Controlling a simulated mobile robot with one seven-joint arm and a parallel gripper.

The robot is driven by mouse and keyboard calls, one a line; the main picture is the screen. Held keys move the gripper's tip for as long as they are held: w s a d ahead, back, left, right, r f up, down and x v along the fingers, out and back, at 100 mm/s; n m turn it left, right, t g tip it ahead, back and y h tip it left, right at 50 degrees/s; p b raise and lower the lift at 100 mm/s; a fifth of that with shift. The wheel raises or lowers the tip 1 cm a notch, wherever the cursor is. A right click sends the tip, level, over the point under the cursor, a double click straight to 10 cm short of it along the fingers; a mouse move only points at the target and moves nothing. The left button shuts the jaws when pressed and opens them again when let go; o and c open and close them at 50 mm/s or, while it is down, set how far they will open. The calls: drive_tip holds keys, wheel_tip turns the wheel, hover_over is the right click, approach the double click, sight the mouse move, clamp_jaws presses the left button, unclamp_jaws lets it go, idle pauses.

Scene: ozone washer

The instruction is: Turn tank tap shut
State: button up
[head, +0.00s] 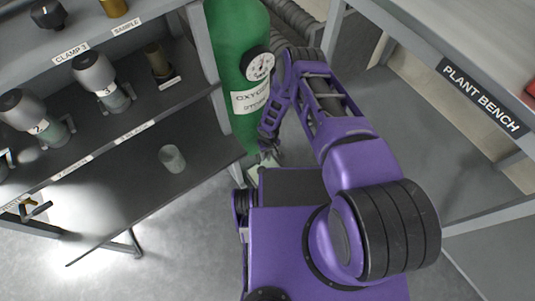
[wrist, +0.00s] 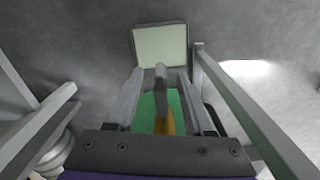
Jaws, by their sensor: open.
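The green oxygen tank (head: 237,40) stands between the shelf rack and my arm in the head view, with a round gauge (head: 259,64) and a white label on it. In the wrist view, a grey upright tap handle (wrist: 161,78) above a yellow-brass part (wrist: 164,124) shows between my fingers, with the green tank (wrist: 147,108) behind. My gripper (wrist: 158,82) is open, one finger on each side of the handle. I cannot tell whether either finger touches it. In the head view my gripper (head: 269,152) is small and partly hidden, and the tap cannot be made out.
A shelf rack (head: 205,60) with several labelled bottles is at the left. The plant bench (head: 480,95) is at the right. A pale square plate (wrist: 160,46) lies on the floor beyond my fingers. A grey rail (wrist: 245,110) runs close on the right in the wrist view.

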drive_tip(key=shift+f, duration=0.4)
clamp_jaws()
idle(1.2)
